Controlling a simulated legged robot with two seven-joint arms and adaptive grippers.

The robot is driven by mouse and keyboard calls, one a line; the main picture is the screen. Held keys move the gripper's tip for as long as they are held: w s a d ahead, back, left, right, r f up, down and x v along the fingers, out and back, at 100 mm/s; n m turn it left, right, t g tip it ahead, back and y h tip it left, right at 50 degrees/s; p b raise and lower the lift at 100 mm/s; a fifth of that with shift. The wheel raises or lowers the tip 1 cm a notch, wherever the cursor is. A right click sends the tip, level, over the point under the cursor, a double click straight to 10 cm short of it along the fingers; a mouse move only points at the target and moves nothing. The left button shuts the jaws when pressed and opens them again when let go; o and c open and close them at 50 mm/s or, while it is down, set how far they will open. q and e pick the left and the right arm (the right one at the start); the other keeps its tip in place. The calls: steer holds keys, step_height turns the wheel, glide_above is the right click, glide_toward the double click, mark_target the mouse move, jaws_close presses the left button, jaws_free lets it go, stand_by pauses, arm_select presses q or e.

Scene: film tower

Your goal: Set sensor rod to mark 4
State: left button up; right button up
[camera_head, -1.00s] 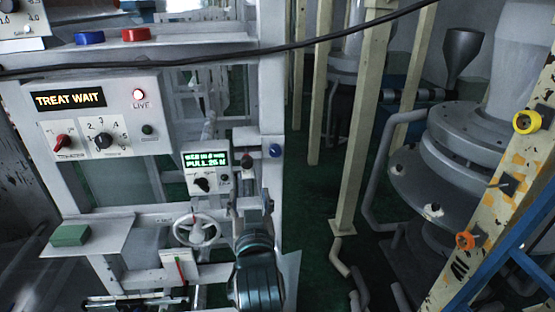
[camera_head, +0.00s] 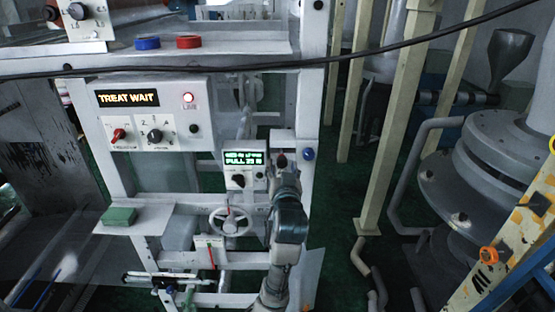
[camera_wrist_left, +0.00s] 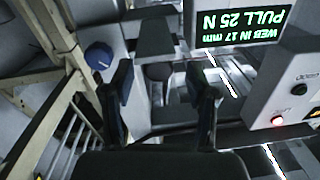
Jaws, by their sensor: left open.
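My left gripper (camera_head: 283,168) is in front of the white frame, just right of the small display panel (camera_head: 245,168). In the left wrist view its two dark fingers stand apart, open (camera_wrist_left: 162,95). A dark grey block-like part (camera_wrist_left: 155,40) shows beyond and between the fingertips; I cannot tell whether it belongs to the sensor rod. No rod marks can be read. The display (camera_wrist_left: 240,28) appears upside down in the wrist view and reads "WEB IN 17 mm, PULL 25 N". My right gripper is not in view.
A blue knob (camera_head: 308,154) sits on the post right of the gripper; it also shows in the wrist view (camera_wrist_left: 98,55). A white handwheel (camera_head: 230,220) is below the display. A "TREAT WAIT" panel (camera_head: 180,110) is at left. A black cable (camera_head: 400,45) crosses the view.

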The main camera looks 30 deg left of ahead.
mark_target(282, 164)
arm_select(q)
steer(key=shift+x, duration=1.15)
steer(key=shift+w+a+f, duration=0.2)
steer(key=shift+a, duration=0.35)
steer(key=c, duration=0.8)
steer(key=shift+d, duration=0.1)
jaws_close()
steer(key=shift+w+d, duration=0.1)
steer(key=shift+d, duration=0.25)
steer(key=shift+d+r, duration=0.15)
steer(key=shift+r, duration=0.25)
steer(key=o, duration=0.5)
jaws_free()
steer(key=o, duration=0.3)
steer(key=shift+a, duration=0.2)
steer(key=shift+d, duration=0.25)
steer(key=v, duration=1.2)
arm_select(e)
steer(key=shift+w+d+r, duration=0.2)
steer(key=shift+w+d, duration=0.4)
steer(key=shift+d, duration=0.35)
